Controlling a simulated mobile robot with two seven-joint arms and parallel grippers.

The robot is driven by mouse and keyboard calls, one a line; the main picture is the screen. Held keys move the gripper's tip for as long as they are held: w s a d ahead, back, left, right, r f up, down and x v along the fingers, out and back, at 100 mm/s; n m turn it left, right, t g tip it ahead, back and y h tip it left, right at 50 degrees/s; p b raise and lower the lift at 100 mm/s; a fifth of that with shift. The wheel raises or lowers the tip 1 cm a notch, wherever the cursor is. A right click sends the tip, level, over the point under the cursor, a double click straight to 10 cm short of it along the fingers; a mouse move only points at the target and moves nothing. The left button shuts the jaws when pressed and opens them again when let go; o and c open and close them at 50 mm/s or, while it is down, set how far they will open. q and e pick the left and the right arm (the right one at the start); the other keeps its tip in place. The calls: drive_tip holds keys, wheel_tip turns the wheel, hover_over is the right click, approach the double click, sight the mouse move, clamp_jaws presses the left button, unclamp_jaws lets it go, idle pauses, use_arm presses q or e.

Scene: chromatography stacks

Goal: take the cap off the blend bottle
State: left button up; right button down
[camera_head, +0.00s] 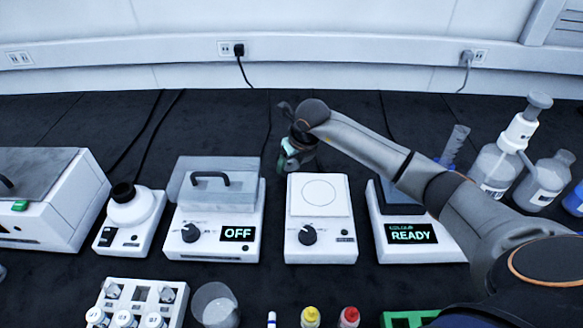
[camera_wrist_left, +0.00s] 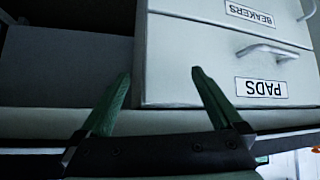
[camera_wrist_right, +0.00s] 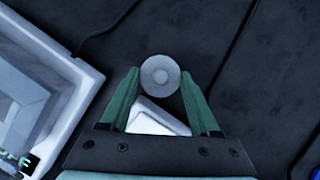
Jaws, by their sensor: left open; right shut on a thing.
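My right gripper (camera_head: 293,155) is over the dark bench behind the white stirrer with a round dial. In the right wrist view, its green fingers (camera_wrist_right: 163,95) are shut on a round, pale grey piece (camera_wrist_right: 160,75) with a lighter centre, seen from above. I cannot tell whether this is a cap alone or the top of a bottle. No label naming the blend bottle is readable. My left gripper (camera_wrist_left: 158,85) is open and empty in front of drawers; it is outside the head view.
The stirrer (camera_head: 320,228) stands just in front of my right gripper. At right are a device reading READY (camera_head: 425,254) and a pump bottle (camera_head: 495,172).

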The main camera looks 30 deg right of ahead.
drive_tip(key=shift+f, duration=1.05)
drive_tip(key=shift+c, duration=0.6)
unclamp_jaws()
drive_tip(key=v, duration=1.1)
drive_tip(key=shift+p, duration=0.4)
drive_tip(key=shift+s+r, duration=0.25)
drive_tip(key=shift+r, duration=0.25)
